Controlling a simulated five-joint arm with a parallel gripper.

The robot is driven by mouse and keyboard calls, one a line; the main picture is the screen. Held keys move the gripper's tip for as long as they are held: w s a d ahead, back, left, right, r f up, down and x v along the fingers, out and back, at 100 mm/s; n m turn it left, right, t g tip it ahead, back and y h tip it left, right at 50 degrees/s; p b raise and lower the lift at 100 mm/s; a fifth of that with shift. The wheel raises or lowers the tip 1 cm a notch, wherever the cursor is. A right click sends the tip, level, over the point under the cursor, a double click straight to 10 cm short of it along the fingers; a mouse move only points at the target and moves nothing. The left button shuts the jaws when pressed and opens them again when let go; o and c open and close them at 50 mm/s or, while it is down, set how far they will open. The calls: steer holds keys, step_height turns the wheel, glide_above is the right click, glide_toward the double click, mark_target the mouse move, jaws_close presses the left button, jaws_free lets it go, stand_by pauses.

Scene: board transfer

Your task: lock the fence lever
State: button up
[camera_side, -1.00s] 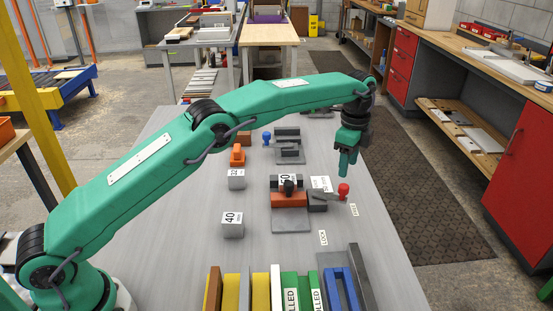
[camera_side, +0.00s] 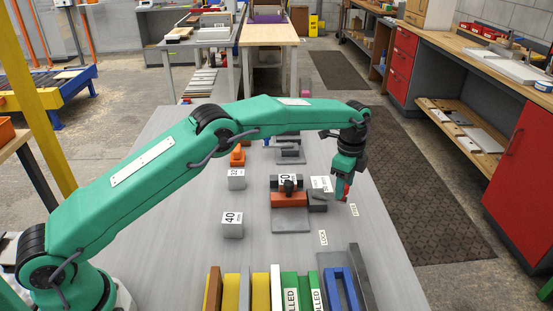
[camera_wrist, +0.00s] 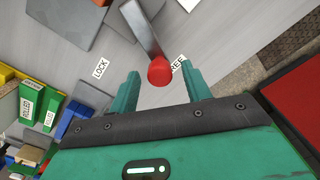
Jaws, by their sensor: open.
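The fence lever is a grey bar (camera_wrist: 140,28) with a red knob (camera_wrist: 160,72) at its end. In the wrist view the knob lies between the two fingertips of my gripper (camera_wrist: 160,80), which are open with a gap on both sides. The knob points toward the FREE label (camera_wrist: 178,64); the LOCK label (camera_wrist: 101,69) lies to the left. In the side view my gripper (camera_side: 342,190) is down at the lever's end and hides most of the knob. The fence (camera_side: 290,198) is an orange and grey block beside the lever, on a grey plate (camera_side: 291,222).
Grey blocks marked 40 (camera_side: 233,224) and 32 (camera_side: 236,180) stand left of the fence. Yellow, green and blue pieces stand at the table's near edge, including a blue piece (camera_side: 337,291). The table (camera_side: 270,260) is clear between them and the fence.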

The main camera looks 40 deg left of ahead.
jaws_close()
steer(key=shift+s+d+r+m, duration=0.15)
steer(key=shift+s+m, duration=0.4)
steer(key=shift+m, duration=0.3)
steer(key=shift+s+d+f+m, duration=0.1)
steer(key=shift+s+m, duration=0.45)
steer(key=shift+m, duration=0.3)
steer(key=s+m, duration=0.1)
steer(key=m, duration=0.1)
steer(key=s+m, duration=0.1)
steer(key=shift+s+m, duration=0.1)
steer(key=shift+m, duration=0.3)
steer(key=s+m, duration=0.1)
steer(key=s+a+m, duration=0.1)
steer(key=m, duration=0.1)
steer(key=shift+s+a+m, duration=0.3)
steer(key=shift+s+m, duration=0.05)
steer(key=shift+m, duration=0.55)
steer(key=shift+s+a+m, duration=0.25)
steer(key=shift+s+m, duration=0.1)
steer(key=shift+m, duration=0.55)
